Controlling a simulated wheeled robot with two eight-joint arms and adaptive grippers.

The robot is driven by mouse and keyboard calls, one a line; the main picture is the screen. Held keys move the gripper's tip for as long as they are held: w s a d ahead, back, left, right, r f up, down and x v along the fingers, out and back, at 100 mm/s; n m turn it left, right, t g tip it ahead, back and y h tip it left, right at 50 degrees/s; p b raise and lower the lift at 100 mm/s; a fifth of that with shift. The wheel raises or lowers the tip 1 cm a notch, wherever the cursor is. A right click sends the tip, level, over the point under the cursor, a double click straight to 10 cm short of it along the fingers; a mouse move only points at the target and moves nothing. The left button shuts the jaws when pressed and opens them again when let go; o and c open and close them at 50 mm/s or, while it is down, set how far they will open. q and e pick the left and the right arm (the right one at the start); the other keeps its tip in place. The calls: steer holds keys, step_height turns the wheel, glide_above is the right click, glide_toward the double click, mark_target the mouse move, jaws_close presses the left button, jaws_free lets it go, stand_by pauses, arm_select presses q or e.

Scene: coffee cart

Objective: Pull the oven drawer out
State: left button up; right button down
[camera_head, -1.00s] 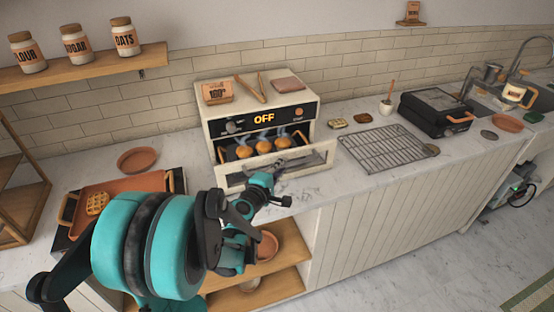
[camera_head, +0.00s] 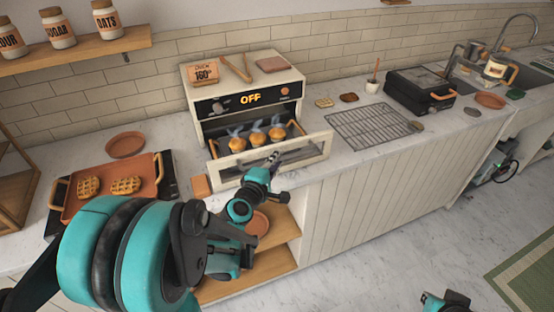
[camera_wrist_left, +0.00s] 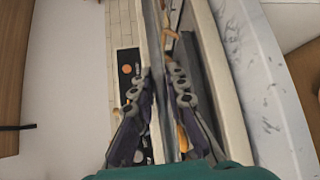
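The white oven (camera_head: 243,84) stands on the counter against the tiled wall, its display reading OFF. Its drawer (camera_head: 312,150) is out at the front, with several steaming muffins (camera_head: 257,138) inside. My left gripper (camera_head: 274,159) is at the drawer's front, by the handle. In the left wrist view the fingers (camera_wrist_left: 160,78) lie on both sides of the handle bar, close together, and look shut on it. The exact contact is partly hidden by the fingers. A teal and black part of my right arm shows at the bottom right edge; its fingers cannot be made out.
A wire rack (camera_head: 368,124) and a black grill (camera_head: 420,90) stand right of the oven. An orange tray (camera_head: 105,203) with waffles is on the left. Open shelves are below the counter.

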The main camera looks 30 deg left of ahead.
arm_select(q)
steer(key=shift+o, duration=0.9)
steer(key=s+r, duration=0.1)
steer(key=s, duration=1.1)
steer(key=shift+d+r, duration=0.3)
steer(key=shift+d, duration=0.15)
steer(key=s+d+f+m+g+h, duration=0.1)
steer(key=d+f+m+g+h, duration=0.35)
steer(key=d+m, duration=0.7)
steer(key=s+f+m+g+y, duration=0.1)
steer(key=s+m+g+y, duration=0.2)
steer(key=s+m+g, duration=0.2)
steer(key=s+m, duration=0.2)
steer(key=m, duration=0.2)
steer(key=shift+a+f, duration=0.15)
steer(key=shift+f, duration=0.2)
